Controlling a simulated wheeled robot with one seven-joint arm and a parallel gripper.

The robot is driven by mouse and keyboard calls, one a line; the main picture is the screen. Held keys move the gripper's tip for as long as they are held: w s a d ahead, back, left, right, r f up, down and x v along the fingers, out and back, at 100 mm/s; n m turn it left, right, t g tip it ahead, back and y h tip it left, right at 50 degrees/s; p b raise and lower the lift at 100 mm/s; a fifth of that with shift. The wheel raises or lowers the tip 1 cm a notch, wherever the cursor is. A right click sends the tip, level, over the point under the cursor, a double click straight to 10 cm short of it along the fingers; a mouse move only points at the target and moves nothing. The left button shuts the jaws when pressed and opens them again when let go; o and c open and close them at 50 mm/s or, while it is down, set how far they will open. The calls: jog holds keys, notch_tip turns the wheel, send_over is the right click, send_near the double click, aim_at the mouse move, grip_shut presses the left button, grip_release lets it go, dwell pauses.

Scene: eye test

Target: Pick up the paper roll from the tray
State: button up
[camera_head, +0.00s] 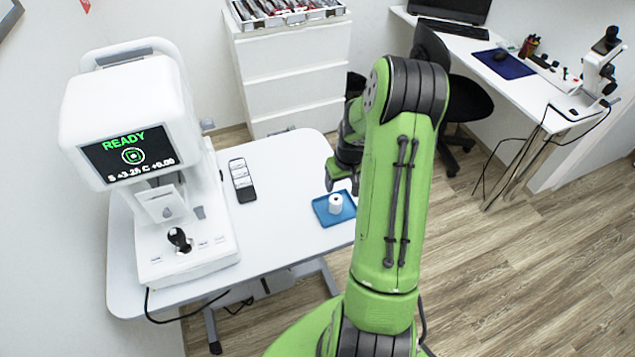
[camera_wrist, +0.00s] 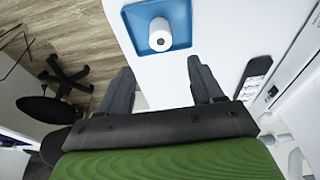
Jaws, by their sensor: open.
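A small white paper roll (camera_head: 335,203) stands upright on a blue tray (camera_head: 320,212) near the right edge of the white table. In the wrist view the roll (camera_wrist: 160,37) sits inside the blue tray (camera_wrist: 136,17), ahead of the fingers. My gripper (camera_head: 341,180) hangs close to the tray on its far side, partly hidden behind my green arm. In the wrist view my gripper (camera_wrist: 160,75) has its two dark fingers apart, with nothing between them but white table surface. The roll is beyond the fingertips and untouched.
A white eye-test machine (camera_head: 135,130) with a lit "READY" screen stands on the left of the table (camera_head: 275,220). A dark-and-white handheld device (camera_head: 242,180) lies beside it. White drawers (camera_head: 295,85) stand behind. A black chair (camera_head: 460,105) and desk are at right.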

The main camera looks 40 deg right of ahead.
aim_at(336, 199)
jog(key=b+x, duration=0.7)
jog(key=x, duration=0.4)
jog(key=shift+a+f+b, duration=0.1)
jog(key=shift+b, duration=0.2)
jog(key=c, duration=0.8)
jog(key=shift+r, duration=0.25)
jog(key=shift+w+p+v, duration=0.2)
jog(key=shift+p+v, duration=0.5)
jog(key=shift+v, duration=0.25)
jog(key=shift+w+p+v, duration=0.15)
jog(key=shift+p+v, duration=0.55)
jog(key=shift+v, duration=0.25)
